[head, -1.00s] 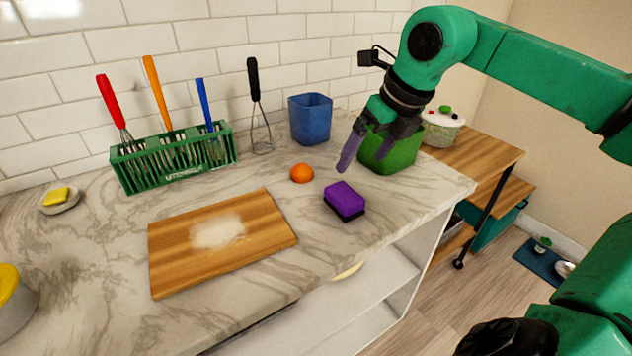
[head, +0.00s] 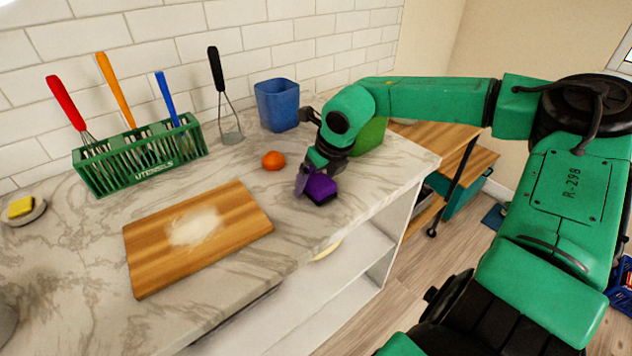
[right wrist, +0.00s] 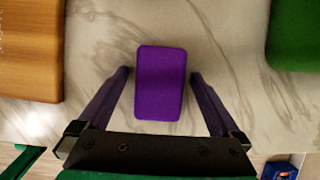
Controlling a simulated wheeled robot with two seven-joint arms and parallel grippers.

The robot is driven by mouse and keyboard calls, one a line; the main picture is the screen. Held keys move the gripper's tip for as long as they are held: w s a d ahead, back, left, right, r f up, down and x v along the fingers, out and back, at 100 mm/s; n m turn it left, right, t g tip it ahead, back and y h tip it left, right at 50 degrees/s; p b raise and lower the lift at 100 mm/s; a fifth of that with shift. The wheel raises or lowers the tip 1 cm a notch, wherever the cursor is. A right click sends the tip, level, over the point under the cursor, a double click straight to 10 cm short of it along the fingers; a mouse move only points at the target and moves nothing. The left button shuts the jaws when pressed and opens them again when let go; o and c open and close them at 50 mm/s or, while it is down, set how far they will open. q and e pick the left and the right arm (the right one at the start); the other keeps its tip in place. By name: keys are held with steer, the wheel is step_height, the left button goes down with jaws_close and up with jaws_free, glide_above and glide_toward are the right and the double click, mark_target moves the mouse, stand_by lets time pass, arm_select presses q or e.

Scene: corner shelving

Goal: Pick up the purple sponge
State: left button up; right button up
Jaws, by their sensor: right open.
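The purple sponge (head: 321,189) with a dark underside lies on the marble counter near its front right edge. In the right wrist view the sponge (right wrist: 160,84) sits between and slightly beyond the two fingers, with a gap on each side. My right gripper (head: 308,180) is low over the sponge and hides part of it in the head view. In the right wrist view the gripper (right wrist: 160,88) is open, its purple fingers spread and holding nothing. My left gripper is not in view.
A wooden cutting board (head: 240,231) with white powder lies left of the sponge. An orange (head: 273,160) is close behind. A green container (head: 369,136) and a blue bin (head: 277,104) stand further back. A green utensil rack (head: 141,159) stands by the wall. Counter (head: 290,225) in front is clear.

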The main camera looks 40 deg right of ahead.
mark_target(316, 178)
steer(key=c, duration=1.4)
steer(key=shift+o, duration=0.2)
steer(key=shift+r, duration=0.1)
step_height(316, 178, up, 20)
